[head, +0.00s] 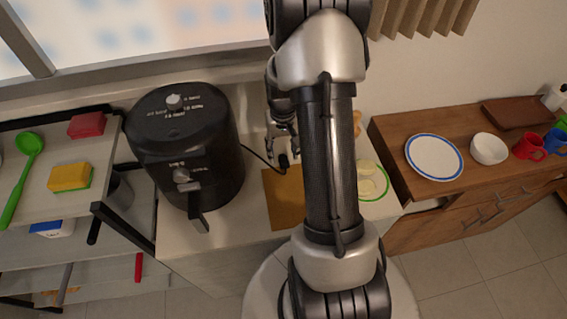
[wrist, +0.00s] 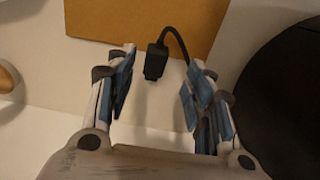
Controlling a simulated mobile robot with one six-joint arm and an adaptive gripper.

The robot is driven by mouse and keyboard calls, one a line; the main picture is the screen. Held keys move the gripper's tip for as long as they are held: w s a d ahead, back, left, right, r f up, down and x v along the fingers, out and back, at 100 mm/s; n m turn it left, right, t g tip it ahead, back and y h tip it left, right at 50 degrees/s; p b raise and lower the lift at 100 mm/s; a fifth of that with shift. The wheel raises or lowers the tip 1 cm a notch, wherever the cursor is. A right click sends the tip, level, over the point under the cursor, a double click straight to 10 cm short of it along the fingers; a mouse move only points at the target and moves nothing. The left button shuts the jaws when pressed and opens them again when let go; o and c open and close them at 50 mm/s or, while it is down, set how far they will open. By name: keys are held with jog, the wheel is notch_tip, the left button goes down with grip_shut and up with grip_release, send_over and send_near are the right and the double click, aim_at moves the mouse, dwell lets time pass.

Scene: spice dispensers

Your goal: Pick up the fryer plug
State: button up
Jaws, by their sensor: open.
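The fryer plug (wrist: 156,62) is a small black plug on a black cord, lying at the edge of a brown board (wrist: 100,20). In the wrist view it lies between the open fingers of my gripper (wrist: 158,85), nearer the left finger, with no finger seen touching it. In the head view the plug (head: 283,161) shows at the left edge of the board, by my gripper (head: 281,140), partly hidden by my arm. The cord (head: 258,157) runs left to the black air fryer (head: 190,145), which stands upright on the counter.
A rack (head: 100,205) with a green spoon (head: 22,170), a sponge (head: 70,178) and a red block (head: 86,125) stands at left. A wooden cabinet (head: 400,135) at right holds a plate (head: 433,157), a bowl (head: 489,148) and mugs. A green-rimmed plate (head: 372,181) sits right of my arm.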

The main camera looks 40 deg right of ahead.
aim_at(284, 162)
jog(key=shift+s+d+f+b, duration=0.1)
jog(key=shift+f+b, duration=0.4)
jog(key=shift+f, duration=0.9)
jog(key=shift+d+f+b, duration=0.1)
jog(key=shift+f+b, duration=0.4)
jog(key=shift+f, duration=0.85)
jog(key=shift+c, duration=0.3)
jog(key=c, duration=1)
jog(key=shift+r, duration=0.15)
